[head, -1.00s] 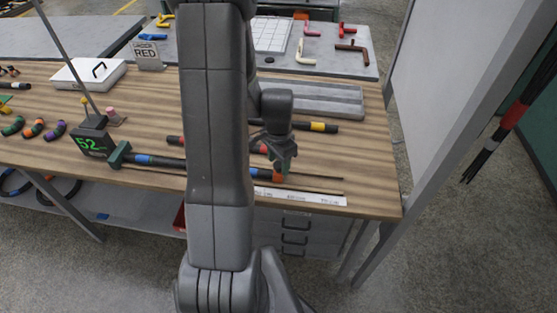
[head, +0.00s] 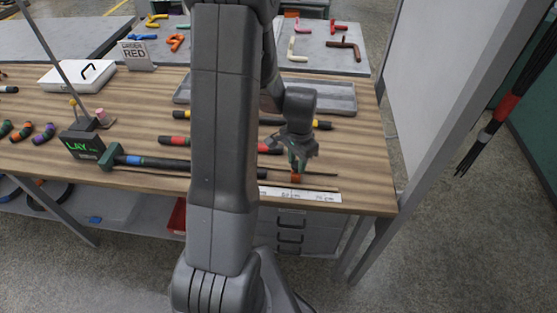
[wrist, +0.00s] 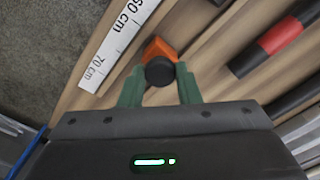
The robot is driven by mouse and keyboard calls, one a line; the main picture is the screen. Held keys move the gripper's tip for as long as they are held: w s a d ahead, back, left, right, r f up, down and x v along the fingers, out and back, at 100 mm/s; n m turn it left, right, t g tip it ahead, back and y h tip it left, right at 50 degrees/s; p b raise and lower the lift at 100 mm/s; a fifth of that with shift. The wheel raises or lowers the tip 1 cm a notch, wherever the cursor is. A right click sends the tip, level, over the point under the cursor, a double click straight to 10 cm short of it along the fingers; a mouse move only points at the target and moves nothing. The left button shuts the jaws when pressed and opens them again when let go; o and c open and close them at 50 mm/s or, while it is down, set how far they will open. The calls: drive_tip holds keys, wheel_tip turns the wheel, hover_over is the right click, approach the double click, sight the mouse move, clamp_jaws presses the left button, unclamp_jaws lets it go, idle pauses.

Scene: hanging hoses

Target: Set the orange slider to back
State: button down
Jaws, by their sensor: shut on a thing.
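The orange slider (head: 296,178) sits on thin rails (head: 322,174) near the table's front edge, behind a white scale strip (head: 300,194). My gripper (head: 299,163) is directly above it, pointing down. In the wrist view, the slider (wrist: 160,48) has a round black knob (wrist: 159,71) between my green fingertips, and my gripper (wrist: 160,75) is shut on it. The scale's 60 cm and 70 cm marks are close by. A black hose with a blue band (head: 148,161) lies in line with the rails, left of the slider. My arm hides its middle.
A green end block (head: 112,156) and a black box with a display reading LAY (head: 82,147) stand at left. Red-banded (head: 172,140) and yellow-banded (head: 322,124) hoses lie behind the rails. A grey tray (head: 335,97) is farther back. A frame post (head: 440,105) stands right of the table.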

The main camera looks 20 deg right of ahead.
drive_tip(key=s+d, duration=0.2)
drive_tip(key=d, duration=0.1)
drive_tip(key=s+d, duration=0.1)
drive_tip(key=d, duration=0.2)
drive_tip(key=s+d+b, duration=0.1)
drive_tip(key=s+d, duration=0.1)
drive_tip(key=d, duration=0.1)
drive_tip(key=shift+s+d+r, duration=0.1)
drive_tip(key=shift+s+d, duration=0.05)
drive_tip(key=shift+s, duration=0.15)
drive_tip(key=c, duration=1.1)
unclamp_jaws()
drive_tip(key=shift+s+d, duration=0.15)
drive_tip(key=shift+o, duration=0.2)
wheel_tip(320, 180, up, 14)
drive_tip(key=shift+b, duration=0.3)
